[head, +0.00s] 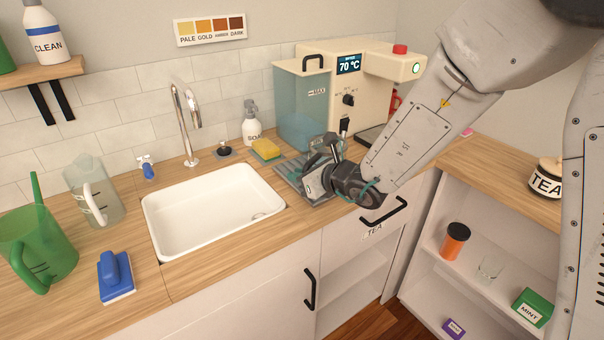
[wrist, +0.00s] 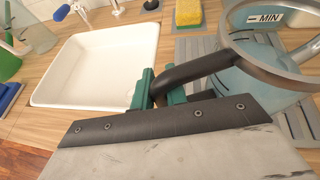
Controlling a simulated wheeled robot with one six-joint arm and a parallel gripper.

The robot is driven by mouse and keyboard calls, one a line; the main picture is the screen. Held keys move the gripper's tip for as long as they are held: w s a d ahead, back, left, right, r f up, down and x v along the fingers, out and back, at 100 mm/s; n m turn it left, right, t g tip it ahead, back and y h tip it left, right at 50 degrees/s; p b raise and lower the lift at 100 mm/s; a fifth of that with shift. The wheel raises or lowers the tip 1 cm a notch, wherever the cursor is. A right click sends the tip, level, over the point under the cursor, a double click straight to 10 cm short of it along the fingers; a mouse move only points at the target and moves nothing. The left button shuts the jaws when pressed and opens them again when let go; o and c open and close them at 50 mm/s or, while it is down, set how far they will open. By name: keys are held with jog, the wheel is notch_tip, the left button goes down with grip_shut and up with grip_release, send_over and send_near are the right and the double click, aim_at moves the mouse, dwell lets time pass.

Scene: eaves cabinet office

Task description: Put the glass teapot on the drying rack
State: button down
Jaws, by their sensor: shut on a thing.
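My gripper (head: 345,182) is shut on the dark handle of the glass teapot. In the wrist view, the green fingertips (wrist: 160,92) close on either side of this handle. The glass teapot (wrist: 255,85) has a clear body and a round metal rim, partly cut off at the right edge. In the head view the teapot (head: 316,182) is largely hidden by my gripper. The grey slatted drying rack (head: 287,171) lies right of the sink, under the teapot; it also shows in the wrist view (wrist: 190,52). I cannot tell whether the teapot's base touches it.
The white sink (head: 200,208) is left of the rack. A yellow sponge (head: 265,150) and soap bottle (head: 251,121) stand behind. The hot-water machine (head: 375,80) is close behind the rack.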

jog(key=shift+f, duration=0.1)
jog(key=c, duration=1.4)
grip_release()
